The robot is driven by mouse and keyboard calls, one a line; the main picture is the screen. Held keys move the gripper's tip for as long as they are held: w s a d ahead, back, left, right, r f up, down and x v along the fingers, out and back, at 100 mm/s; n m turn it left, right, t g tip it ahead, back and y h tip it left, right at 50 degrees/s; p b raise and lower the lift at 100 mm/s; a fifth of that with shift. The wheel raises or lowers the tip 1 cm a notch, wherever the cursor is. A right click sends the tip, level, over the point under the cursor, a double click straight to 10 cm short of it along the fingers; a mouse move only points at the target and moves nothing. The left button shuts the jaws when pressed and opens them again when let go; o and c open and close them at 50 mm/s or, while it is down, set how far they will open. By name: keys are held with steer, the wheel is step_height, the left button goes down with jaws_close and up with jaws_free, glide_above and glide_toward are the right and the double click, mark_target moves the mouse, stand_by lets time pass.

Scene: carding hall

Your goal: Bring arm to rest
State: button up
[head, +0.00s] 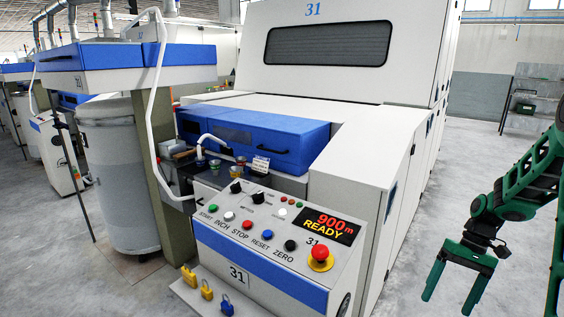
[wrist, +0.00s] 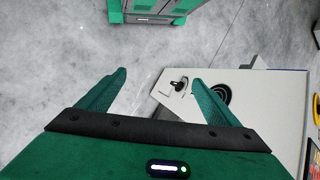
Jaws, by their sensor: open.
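My arm is green and hangs at the right of the head view. My gripper (head: 447,296) is at its lower end, with its two fingers spread apart and nothing between them. It is to the right of the carding machine (head: 363,172) and apart from it, pointing down. In the wrist view my gripper (wrist: 159,82) also shows two green fingers spread wide, with grey floor between them. A corner of a pale panel with a black knob (wrist: 180,84) shows beyond the right finger.
The control panel (head: 268,236) has several buttons, a red stop button (head: 320,254) and a display reading 900m READY. A grey can (head: 118,180) stands at left. A shelf (head: 531,100) stands far right. Open floor (head: 421,215) lies right of the machine.

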steer(key=s+a+r+m+t+h, duration=0.1)
steer(key=s+a+r+m+h, duration=0.15)
steer(key=s+r, duration=1)
steer(key=s+a+r+m+t+h, duration=0.1)
steer(key=s+r+m+t, duration=0.1)
steer(key=s, duration=1)
steer(key=shift+r, duration=0.55)
steer(key=shift+s+a, duration=0.1)
